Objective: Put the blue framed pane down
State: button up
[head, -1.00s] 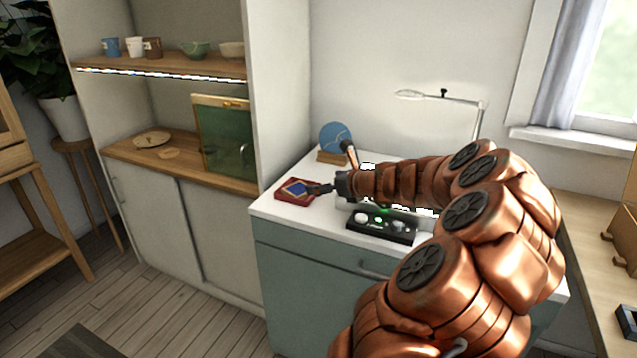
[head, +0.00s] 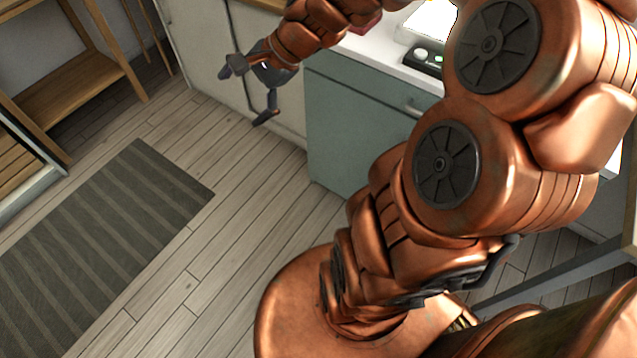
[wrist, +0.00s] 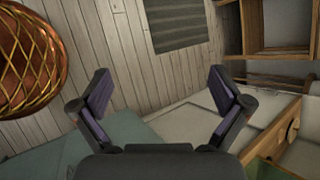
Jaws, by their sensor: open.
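My gripper (head: 247,93) is open and empty. In the head view it hangs in front of the pale cabinet doors, left of the green-grey cabinet and below its white top. In the wrist view the two dark fingers (wrist: 160,90) stand wide apart with nothing between them. No blue pane shows clearly in either view now. A small red patch (head: 367,23) peeks out beside my forearm on the white counter; I cannot tell whether it belongs to the framed pane.
A black control box (head: 424,58) sits on the white counter (head: 385,60). A striped grey rug (head: 105,245) lies on the plank floor (head: 235,215), which is largely clear. A wooden shelf unit (head: 75,75) stands at the left. The pale cabinet (head: 205,45) is close behind my gripper.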

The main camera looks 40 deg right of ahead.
jog(key=s+a+f+n+g+h, duration=0.1)
jog(key=s+a+f+n+g, duration=0.1)
jog(key=s+a+n+g, duration=0.3)
jog(key=s+a+f+n+h, duration=0.1)
jog(key=s+f+n, duration=0.15)
jog(key=s, duration=0.55)
jog(key=s+d+n+g+h, duration=0.3)
jog(key=s+n, duration=0.5)
jog(key=s, duration=0.4)
jog(key=shift+s+d+f+h, duration=0.15)
jog(key=shift+d+f+h, duration=0.3)
jog(key=shift+h, duration=0.45)
jog(key=shift+r, duration=0.1)
notch_tip(320, 180, up, 18)
jog(key=t+p, duration=0.1)
jog(key=p, duration=1.5)
jog(key=shift+w+p, duration=0.3)
jog(key=shift+w, duration=0.15)
